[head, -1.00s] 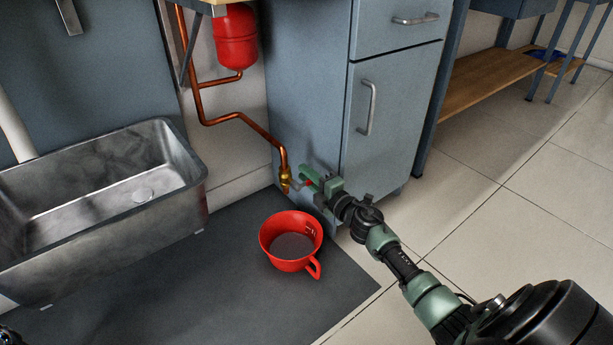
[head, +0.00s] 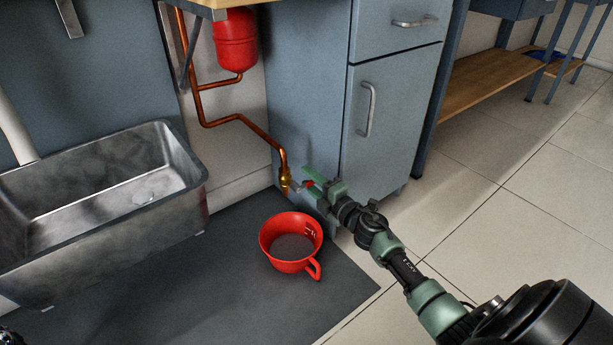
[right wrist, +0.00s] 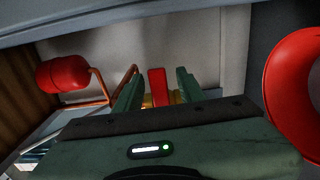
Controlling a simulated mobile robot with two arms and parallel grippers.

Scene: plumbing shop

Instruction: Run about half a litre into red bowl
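The red bowl (head: 296,264) stands upright on the dark mat, with a side handle and dark markings on its inner wall. A grey surface shows inside; I cannot tell whether it is liquid. Part of the bowl shows in the right wrist view (right wrist: 296,95). The brass valve (head: 285,179) ends the copper pipe above and behind the bowl. I see no stream from it. Its red lever (right wrist: 158,88) lies between the fingers of my right gripper (head: 313,188), with a gap on each side. The right gripper is open.
A metal trough (head: 190,165) stands left of the bowl. The copper pipe (head: 240,117) runs up to a red tank (head: 236,42). A blue-grey cabinet (head: 385,120) stands behind the right gripper. The dark mat (head: 190,285) is clear in front, and the tiled floor (head: 510,240) is open at right.

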